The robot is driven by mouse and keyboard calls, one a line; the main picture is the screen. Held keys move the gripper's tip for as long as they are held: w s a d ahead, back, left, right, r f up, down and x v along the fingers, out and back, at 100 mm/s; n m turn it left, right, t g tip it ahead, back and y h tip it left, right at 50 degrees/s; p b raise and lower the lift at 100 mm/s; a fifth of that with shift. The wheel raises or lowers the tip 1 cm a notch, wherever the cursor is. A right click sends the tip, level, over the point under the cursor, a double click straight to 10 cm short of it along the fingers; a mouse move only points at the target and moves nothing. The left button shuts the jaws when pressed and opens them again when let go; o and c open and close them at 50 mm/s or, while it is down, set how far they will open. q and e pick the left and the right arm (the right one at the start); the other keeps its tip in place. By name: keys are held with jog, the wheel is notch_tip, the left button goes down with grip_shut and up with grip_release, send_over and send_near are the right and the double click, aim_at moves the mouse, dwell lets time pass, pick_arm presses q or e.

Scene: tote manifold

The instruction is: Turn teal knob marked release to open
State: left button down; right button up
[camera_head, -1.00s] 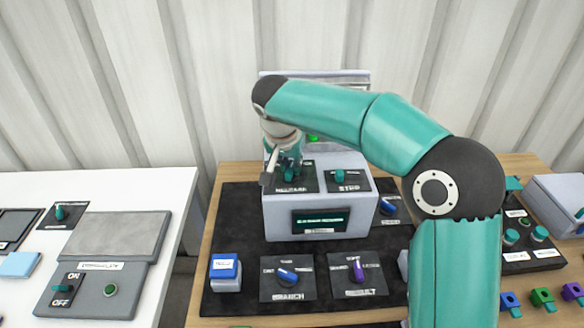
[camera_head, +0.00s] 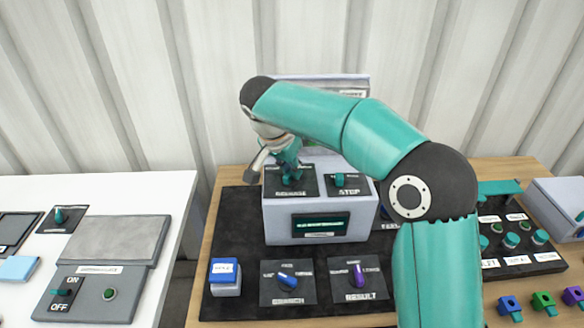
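A grey box (camera_head: 280,219) with a dark display stands on a black mat. Two dark panels with teal knobs are on its top. The left teal knob (camera_head: 291,179) is partly covered by my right gripper, and its label is too blurred to read as release. The right teal knob (camera_head: 340,180) is clear of the gripper, with a label that looks like STEP. My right gripper (camera_head: 266,170) hangs over the box's left rear, just above and left of the left knob. Its fingertip spacing and any contact are unclear. My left gripper is out of view.
A blue-topped button (camera_head: 224,271), a blue knob (camera_head: 287,279) and a purple knob (camera_head: 358,274) are in front of the box. Teal knobs (camera_head: 512,240) stand on a right panel. A white table (camera_head: 150,190) with an ON/OFF panel is at left.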

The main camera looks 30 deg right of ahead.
jog(key=o, duration=0.5)
jog(key=shift+d, duration=0.1)
jog(key=shift+c, duration=0.2)
jog(key=shift+r, duration=0.15)
jog(key=v, duration=1.1)
jog(key=shift+r, duration=0.35)
